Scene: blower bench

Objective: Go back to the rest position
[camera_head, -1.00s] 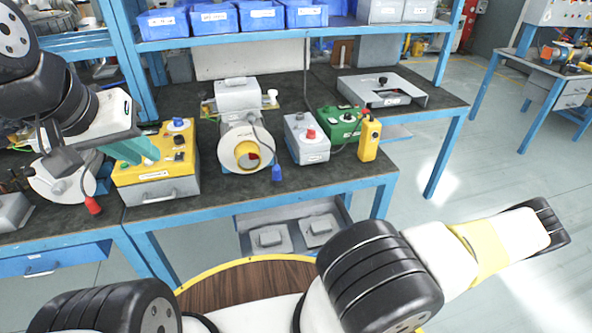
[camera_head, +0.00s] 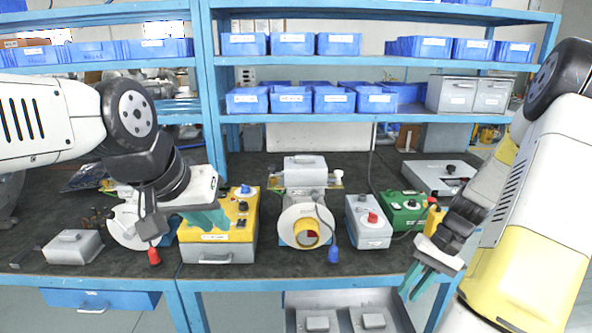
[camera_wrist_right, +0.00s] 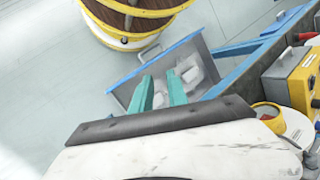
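My left gripper (camera_head: 208,217), with teal fingers, hangs over the front of the yellow control box (camera_head: 243,232) on the bench. The fingers overlap from this angle, so their gap cannot be judged, and I cannot tell if they touch the box. My right gripper (camera_head: 416,282) is at the bench's front edge, to the right, pointing down. In the right wrist view its two teal fingers (camera_wrist_right: 160,88) are apart with nothing between them, seen over an open grey drawer (camera_wrist_right: 190,52) under the bench.
The blower (camera_head: 304,222) stands mid-bench. A red-tipped cable (camera_head: 154,256) lies near my left gripper. Shelves with blue bins (camera_head: 290,100) stand behind.

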